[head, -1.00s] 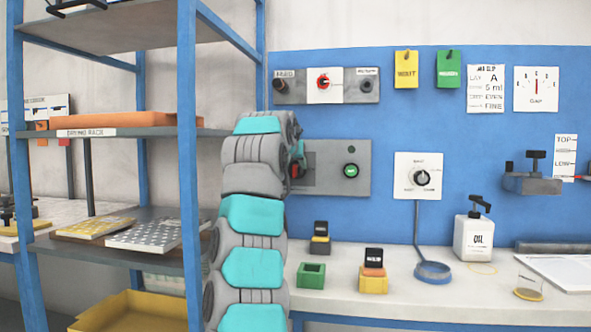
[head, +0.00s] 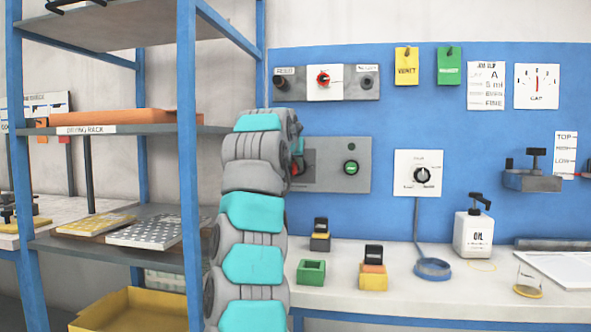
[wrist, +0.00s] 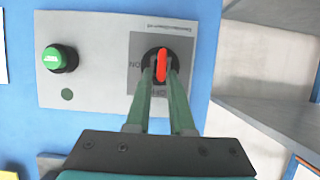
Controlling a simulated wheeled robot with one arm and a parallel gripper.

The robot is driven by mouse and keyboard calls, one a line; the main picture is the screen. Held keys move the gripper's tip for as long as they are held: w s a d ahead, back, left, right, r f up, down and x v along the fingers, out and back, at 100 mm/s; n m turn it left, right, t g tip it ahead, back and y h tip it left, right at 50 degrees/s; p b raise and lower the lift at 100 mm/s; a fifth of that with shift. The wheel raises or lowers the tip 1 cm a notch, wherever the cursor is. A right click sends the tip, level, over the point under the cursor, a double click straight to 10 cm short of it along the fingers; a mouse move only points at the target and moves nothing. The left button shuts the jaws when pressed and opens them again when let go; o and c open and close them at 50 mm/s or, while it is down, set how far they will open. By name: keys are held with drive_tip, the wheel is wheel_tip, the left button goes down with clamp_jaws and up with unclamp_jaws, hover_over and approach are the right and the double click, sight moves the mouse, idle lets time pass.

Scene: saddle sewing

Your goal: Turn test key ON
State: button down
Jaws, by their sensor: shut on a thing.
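The test key is a red handle (wrist: 161,66) on a dark round base, set in a darker grey square of the grey panel (wrist: 95,20). My gripper (wrist: 161,72) is shut on the red handle, with one green finger on each side of it. In the wrist view the handle stands upright. Upside-down lettering shows left of the dial and below it, the lower part partly covered by the fingers. In the head view the panel (head: 335,150) is on the blue wall, and my arm hides most of the key.
A green button (head: 351,168) sits on the same panel, right of the key. A blue-posted rack (head: 188,150) stands close to the left of my arm. A white dial plate (head: 418,160) is further right. The workbench below holds small blocks and an oil bottle (head: 473,233).

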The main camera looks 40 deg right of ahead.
drive_tip(key=shift+s+d+f+m+t+y, duration=0.1)
drive_tip(key=shift+m+t+y, duration=0.2)
drive_tip(key=shift+m, duration=0.25)
drive_tip(key=shift+s+d+m+t+y, duration=0.1)
drive_tip(key=shift+m+t+y, duration=0.2)
drive_tip(key=shift+m, duration=0.25)
drive_tip(key=shift+s+d+f+m+t+y+b, duration=0.15)
drive_tip(key=shift+m+t+b, duration=0.2)
drive_tip(key=shift+m, duration=0.2)
drive_tip(key=shift+s+r+m+t+y+b, duration=0.15)
drive_tip(key=shift+m+t+b, duration=0.2)
drive_tip(key=shift+m, duration=0.2)
drive_tip(key=shift+w+f, duration=0.1)
drive_tip(key=shift+s+d+f+m+t+y+b, duration=0.15)
drive_tip(key=shift+m+t+b, duration=0.25)
drive_tip(key=shift+m, duration=0.2)
drive_tip(key=shift+s+m+t+y+b, duration=0.15)
drive_tip(key=shift+m+t+b, duration=0.15)
drive_tip(key=shift+m+b, duration=0.25)
drive_tip(key=shift+w, duration=0.1)
